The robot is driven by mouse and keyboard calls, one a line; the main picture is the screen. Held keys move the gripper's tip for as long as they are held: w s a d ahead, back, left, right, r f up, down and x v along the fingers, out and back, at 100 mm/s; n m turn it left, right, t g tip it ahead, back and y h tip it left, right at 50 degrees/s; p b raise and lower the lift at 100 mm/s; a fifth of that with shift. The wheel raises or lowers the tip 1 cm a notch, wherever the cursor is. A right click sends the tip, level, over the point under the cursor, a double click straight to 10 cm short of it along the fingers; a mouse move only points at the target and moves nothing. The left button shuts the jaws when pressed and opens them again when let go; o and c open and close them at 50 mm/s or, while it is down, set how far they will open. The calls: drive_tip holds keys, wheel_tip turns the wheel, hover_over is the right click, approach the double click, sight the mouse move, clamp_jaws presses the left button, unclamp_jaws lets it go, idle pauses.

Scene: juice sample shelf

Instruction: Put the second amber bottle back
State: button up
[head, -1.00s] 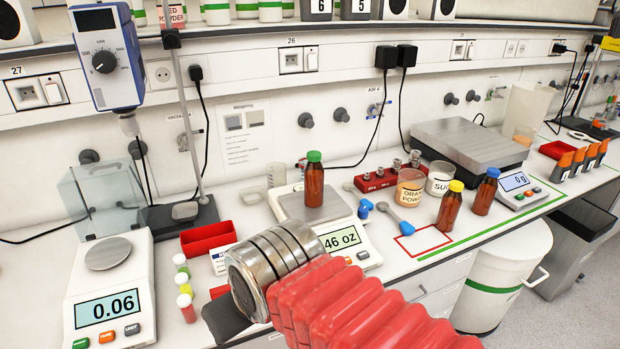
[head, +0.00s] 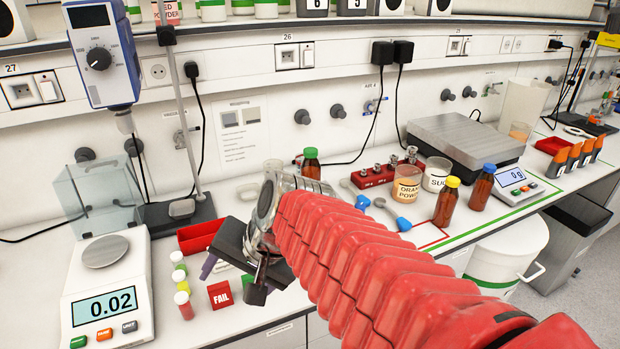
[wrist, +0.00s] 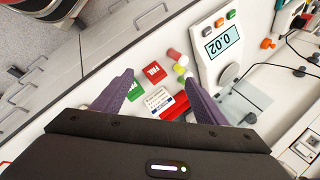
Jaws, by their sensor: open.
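Three amber bottles stand on the bench in the head view. The green-capped bottle (head: 311,164) is toward the middle, its lower part hidden behind my arm. The yellow-capped bottle (head: 446,203) and the blue-capped bottle (head: 482,188) stand upright at the right, near a green line. A red outlined square (head: 431,237) on the bench is partly covered by my arm. My gripper (head: 232,278) is open and empty, left of all three bottles. In the wrist view its fingers (wrist: 160,82) are spread above small blocks, and no amber bottle shows there.
A red FAIL block (head: 220,295), a green block (head: 248,283), a red tray (head: 199,236) and small vials (head: 182,303) lie around my gripper. A balance (head: 104,303) reading 0.02 stands left. Orange (head: 407,191) and sugar (head: 436,174) jars stand left of the yellow-capped bottle.

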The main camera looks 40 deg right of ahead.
drive_tip(key=w+d+r+m+t, duration=0.1)
drive_tip(key=w+d+m+t, duration=0.1)
drive_tip(key=w+d+m, duration=0.4)
drive_tip(key=m+t+h, duration=0.4)
drive_tip(key=m+t, duration=0.2)
drive_tip(key=m, duration=1.5)
approach(317, 173)
drive_tip(key=shift+s+d+r, duration=0.15)
drive_tip(key=shift+s+r, duration=0.05)
drive_tip(key=shift+r, duration=0.1)
drive_tip(key=shift+n, duration=0.3)
drive_tip(key=shift+x, duration=4.35)
drive_tip(key=shift+f, duration=0.2)
drive_tip(key=shift+a+x, duration=0.1)
drive_tip(key=shift+x, duration=1.15)
drive_tip(key=shift+a+x, duration=0.15)
drive_tip(key=shift+x, duration=1.1)
drive_tip(key=shift+d+f, duration=0.1)
drive_tip(key=shift+f, duration=0.05)
